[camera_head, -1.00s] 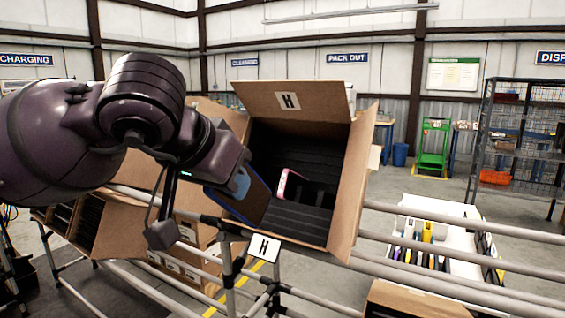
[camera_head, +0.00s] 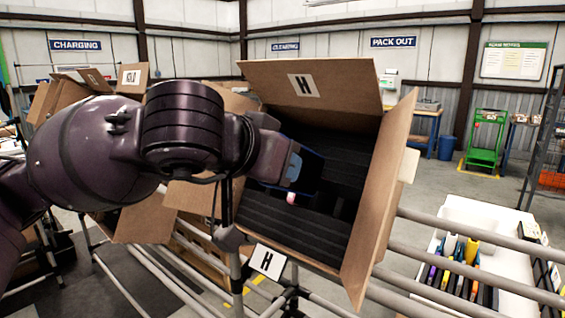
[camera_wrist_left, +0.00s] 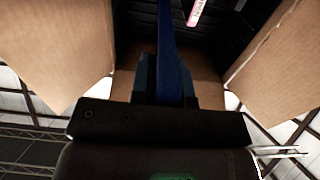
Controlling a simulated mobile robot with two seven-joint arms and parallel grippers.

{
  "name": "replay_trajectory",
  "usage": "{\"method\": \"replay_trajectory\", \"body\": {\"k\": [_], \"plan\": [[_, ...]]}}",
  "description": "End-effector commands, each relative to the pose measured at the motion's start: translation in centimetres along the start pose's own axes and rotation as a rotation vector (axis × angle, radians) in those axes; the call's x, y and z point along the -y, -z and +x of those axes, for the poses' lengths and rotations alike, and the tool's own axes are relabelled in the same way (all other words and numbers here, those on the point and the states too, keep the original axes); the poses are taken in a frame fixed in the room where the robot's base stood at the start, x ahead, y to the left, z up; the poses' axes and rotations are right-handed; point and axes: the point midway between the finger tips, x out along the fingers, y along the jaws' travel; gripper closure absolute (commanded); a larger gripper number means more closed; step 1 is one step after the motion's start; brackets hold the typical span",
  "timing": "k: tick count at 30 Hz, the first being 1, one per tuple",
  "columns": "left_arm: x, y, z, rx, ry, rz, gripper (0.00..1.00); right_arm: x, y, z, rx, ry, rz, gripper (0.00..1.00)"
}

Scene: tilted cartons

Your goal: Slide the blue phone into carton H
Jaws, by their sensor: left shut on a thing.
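Carton H (camera_head: 375,205) is a tilted brown box with its open mouth facing me. It has an H label on its raised top flap and black ribbed slots inside. My left gripper (camera_head: 295,166) is at the carton's mouth, toward the left side, shut on the blue phone (camera_head: 312,172). The phone reaches into the opening, mostly hidden by the gripper in the head view. In the left wrist view the phone (camera_wrist_left: 173,45) stands edge-on between the fingers (camera_wrist_left: 167,78), pointing into the carton. I cannot tell whether it touches a slot. My right gripper is not in view.
A pink phone (camera_head: 291,197) sits inside carton H, close to the blue phone and partly hidden; it also shows in the left wrist view (camera_wrist_left: 196,12). Metal rails (camera_head: 470,280) run below. A white bin (camera_head: 480,215) of coloured items stands right. More cartons (camera_head: 145,215) lie left.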

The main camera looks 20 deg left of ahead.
Motion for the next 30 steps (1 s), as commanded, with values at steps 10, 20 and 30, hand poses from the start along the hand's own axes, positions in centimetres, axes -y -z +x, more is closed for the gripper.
{"method": "replay_trajectory", "body": {"k": [10,20,30], "plan": [[0.0,-0.5,2.4,0.003,-0.001,0.000,1.00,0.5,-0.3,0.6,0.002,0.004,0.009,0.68],[0.0,-0.6,3.6,0.000,0.001,0.000,1.00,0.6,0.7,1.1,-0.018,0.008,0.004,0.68],[0.0,-1.2,3.8,0.001,0.000,0.000,1.00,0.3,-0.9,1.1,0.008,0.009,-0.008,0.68]]}}
